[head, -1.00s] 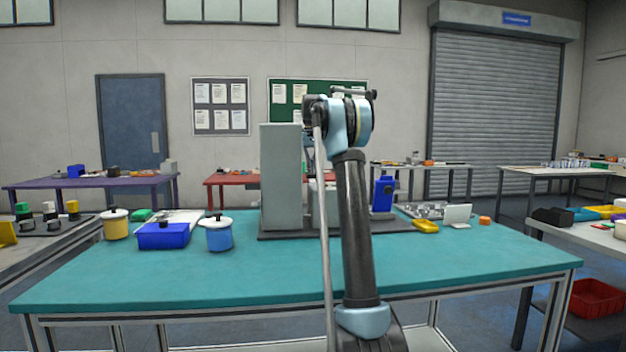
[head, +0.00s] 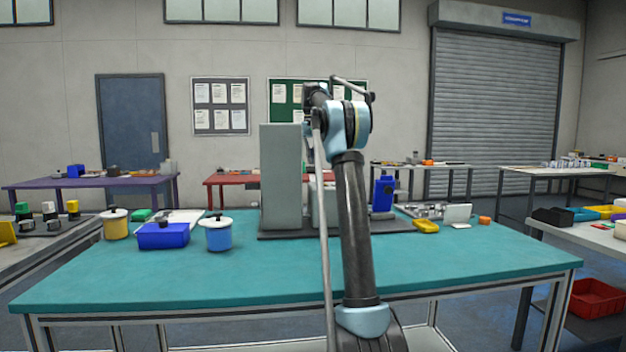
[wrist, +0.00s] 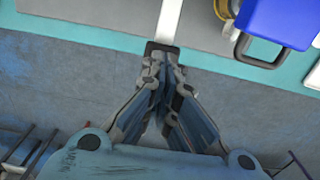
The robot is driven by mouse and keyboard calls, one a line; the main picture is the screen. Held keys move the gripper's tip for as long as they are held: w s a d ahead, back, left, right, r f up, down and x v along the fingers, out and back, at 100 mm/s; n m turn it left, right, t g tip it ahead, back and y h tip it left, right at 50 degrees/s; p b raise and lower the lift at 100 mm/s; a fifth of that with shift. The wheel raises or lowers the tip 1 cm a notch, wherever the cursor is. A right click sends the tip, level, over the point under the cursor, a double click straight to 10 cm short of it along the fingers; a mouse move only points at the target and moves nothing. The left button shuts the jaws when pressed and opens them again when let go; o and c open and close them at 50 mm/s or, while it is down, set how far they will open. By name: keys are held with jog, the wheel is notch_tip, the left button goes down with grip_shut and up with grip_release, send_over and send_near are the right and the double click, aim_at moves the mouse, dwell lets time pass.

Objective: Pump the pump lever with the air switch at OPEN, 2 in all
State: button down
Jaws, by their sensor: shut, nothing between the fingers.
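In the wrist view my gripper (wrist: 158,56) is shut and empty, its fingertips at the dark end of a pale bar. This bar (wrist: 171,18), which looks like the pump lever, runs up out of the picture. The fingertips overlap its end; I cannot tell whether they touch it. In the head view my arm hides my gripper and the lever. A tall grey housing (head: 281,180) stands on a dark base plate (head: 275,236) behind my arm. I cannot make out the air switch or its setting.
A blue body with a black loop (wrist: 280,20) is at the wrist view's upper right. On the teal table (head: 200,285) stand a blue device (head: 383,193), a blue bin (head: 163,236), and yellow (head: 115,226) and blue (head: 218,236) lidded pots. The table front is clear.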

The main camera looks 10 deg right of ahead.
jog(key=shift+r, duration=2)
